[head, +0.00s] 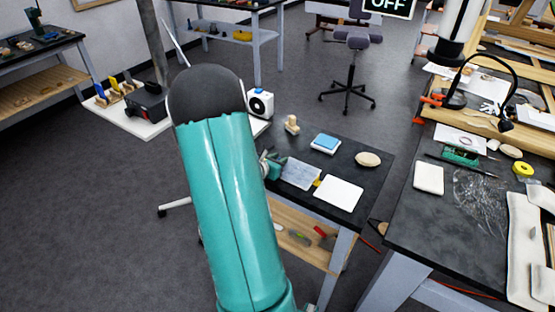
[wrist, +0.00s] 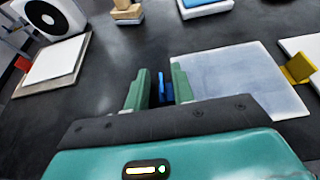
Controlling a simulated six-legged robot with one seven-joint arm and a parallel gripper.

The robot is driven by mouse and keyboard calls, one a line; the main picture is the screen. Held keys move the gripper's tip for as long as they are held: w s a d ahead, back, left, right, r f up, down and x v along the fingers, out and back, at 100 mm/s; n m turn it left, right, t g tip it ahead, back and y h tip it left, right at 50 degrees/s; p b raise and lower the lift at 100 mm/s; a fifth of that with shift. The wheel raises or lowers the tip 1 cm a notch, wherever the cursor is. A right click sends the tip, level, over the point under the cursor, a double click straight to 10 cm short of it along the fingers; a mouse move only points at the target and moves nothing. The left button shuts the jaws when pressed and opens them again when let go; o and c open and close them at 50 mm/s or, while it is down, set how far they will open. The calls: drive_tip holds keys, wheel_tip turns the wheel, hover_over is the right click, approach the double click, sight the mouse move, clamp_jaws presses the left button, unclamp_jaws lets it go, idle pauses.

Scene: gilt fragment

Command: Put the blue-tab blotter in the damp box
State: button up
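The blotter with the blue tab is a pale grey-blue sheet (head: 300,175) flat on the dark bench; it also shows in the wrist view (wrist: 238,80). Its blue tab (wrist: 165,90) sticks out at the sheet's left edge. My gripper (wrist: 161,84) is low at the bench with its green fingers apart, one on each side of the tab. A dark gap shows left of the tab; I cannot tell whether the right finger touches it. In the head view my arm partly hides my gripper (head: 272,165). No thing is clearly recognisable as the damp box.
A white sheet (head: 338,193) with a yellow tab (wrist: 300,68) lies to the right. Behind are a low white block with a blue top (head: 326,143), an oval pale thing (head: 368,159) and a wooden piece (head: 292,125). A white device (head: 260,103) stands back left.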

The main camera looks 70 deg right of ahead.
drive_tip(key=shift+r, duration=0.15)
drive_tip(key=shift+w+a+r, duration=0.1)
drive_tip(key=shift+a+r, duration=0.05)
drive_tip(key=shift+a, duration=0.15)
drive_tip(key=v, duration=1.1)
drive_tip(key=shift+a, duration=0.15)
drive_tip(key=shift+r, duration=0.15)
